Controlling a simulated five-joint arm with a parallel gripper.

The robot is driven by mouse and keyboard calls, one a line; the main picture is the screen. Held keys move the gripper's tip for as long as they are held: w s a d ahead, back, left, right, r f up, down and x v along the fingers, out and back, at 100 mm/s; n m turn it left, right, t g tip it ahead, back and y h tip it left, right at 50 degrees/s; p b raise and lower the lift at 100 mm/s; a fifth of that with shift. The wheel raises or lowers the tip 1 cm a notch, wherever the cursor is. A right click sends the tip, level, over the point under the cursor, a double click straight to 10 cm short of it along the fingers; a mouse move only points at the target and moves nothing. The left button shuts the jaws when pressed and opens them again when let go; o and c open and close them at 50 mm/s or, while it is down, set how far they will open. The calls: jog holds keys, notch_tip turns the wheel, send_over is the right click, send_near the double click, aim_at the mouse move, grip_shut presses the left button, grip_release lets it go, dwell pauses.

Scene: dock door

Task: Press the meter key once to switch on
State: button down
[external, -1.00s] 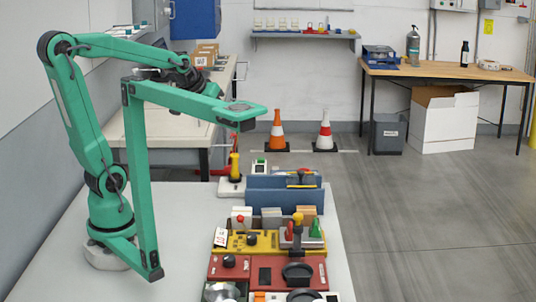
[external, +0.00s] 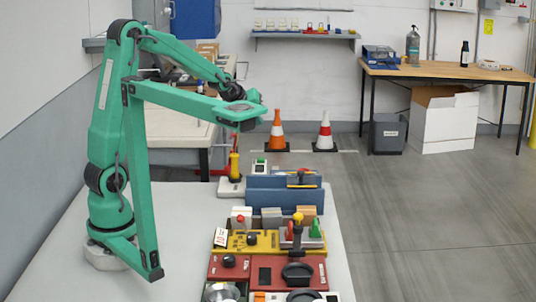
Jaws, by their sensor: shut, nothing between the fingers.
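My gripper (external: 236,93) is at the end of the forearm, high above the far part of the bench and behind the flat end of my green bracket. Its fingers are mostly hidden there, and it touches nothing that I can see.
A white base with a yellow upright handle (external: 235,168) stands left of the small box. A blue holder (external: 285,192), a yellow panel (external: 263,241) and red panels (external: 290,272) line the bench's right side. The bench's left part (external: 185,225) is clear.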

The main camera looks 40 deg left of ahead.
aim_at(259, 159)
jog(key=shift+w+a+f, duration=0.1)
jog(key=shift+w+f, duration=0.25)
jog(key=shift+w, duration=0.25)
jog(key=shift+f, duration=0.2)
jog(key=shift+f, duration=4.2)
jog(key=shift+f, duration=0.95)
jog(key=shift+r, duration=0.95)
jog(key=shift+r, duration=0.15)
jog(key=shift+r, duration=2.35)
